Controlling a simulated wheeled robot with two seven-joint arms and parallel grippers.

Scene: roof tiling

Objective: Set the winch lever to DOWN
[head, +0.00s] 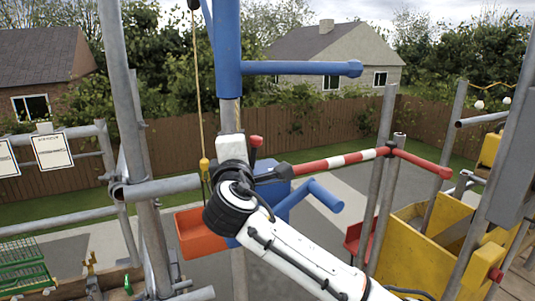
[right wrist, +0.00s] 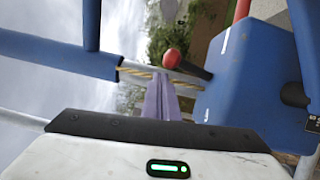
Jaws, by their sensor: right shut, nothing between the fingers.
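The winch is a blue box (right wrist: 250,75) on a post, and it also shows in the head view (head: 274,190), partly behind my right arm. Its lever has a red knob (head: 256,141) on a dark stem, which sticks up from the box in the head view. The knob (right wrist: 172,58) also shows in the right wrist view, just beyond and right of my fingertips. My right gripper (right wrist: 161,97) is shut and empty beside the lever. Whether it touches the lever I cannot tell. In the head view its fingers are hidden behind the wrist. My left gripper is out of view.
A blue hoist arm (head: 300,68) and a rope with a yellow hook (head: 204,164) are close by. An orange tub (head: 193,234) hangs left of my wrist. A red-and-white bar (head: 340,160) runs right. A yellow chute (head: 425,235) and scaffold poles stand right.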

